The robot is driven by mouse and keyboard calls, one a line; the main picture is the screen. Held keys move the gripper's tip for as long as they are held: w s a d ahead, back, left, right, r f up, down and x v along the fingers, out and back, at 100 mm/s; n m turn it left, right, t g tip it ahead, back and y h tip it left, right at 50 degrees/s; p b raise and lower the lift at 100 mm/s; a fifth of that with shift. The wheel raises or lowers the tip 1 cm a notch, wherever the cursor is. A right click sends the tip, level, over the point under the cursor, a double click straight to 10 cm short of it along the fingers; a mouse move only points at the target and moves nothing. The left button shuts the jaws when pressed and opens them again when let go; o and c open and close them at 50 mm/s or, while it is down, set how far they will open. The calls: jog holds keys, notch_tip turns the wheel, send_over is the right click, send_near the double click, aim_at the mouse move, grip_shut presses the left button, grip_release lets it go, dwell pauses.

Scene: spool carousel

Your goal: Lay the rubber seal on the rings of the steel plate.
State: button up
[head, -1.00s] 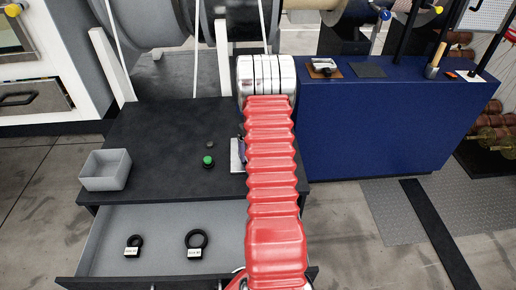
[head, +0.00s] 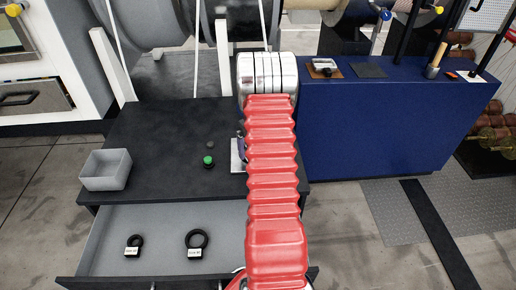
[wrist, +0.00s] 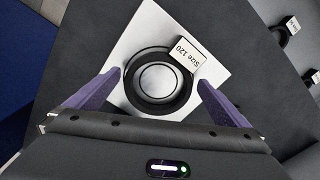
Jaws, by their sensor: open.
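The steel plate (wrist: 157,22) is a pale square, turned at an angle in the wrist view. A black rubber seal (wrist: 137,97) with a white "Size 120" tag (wrist: 188,56) is on it, around a round metal centre (wrist: 158,80). I cannot tell whether the seal lies fully flat on the rings. My gripper (wrist: 160,78) is open, its purple fingers on either side of the seal and apart from it. In the head view my arm hides most of the plate (head: 236,160) and all of this seal.
Two other tagged black seals (head: 198,238) (head: 135,240) lie in the open grey drawer (head: 165,222). A grey bin (head: 105,183) and a green button (head: 208,160) are on the dark bench top (head: 150,140). A blue cabinet (head: 385,125) stands to the right.

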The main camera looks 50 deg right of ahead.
notch_tip(320, 180, up, 10)
dwell(0.4)
dwell(0.6)
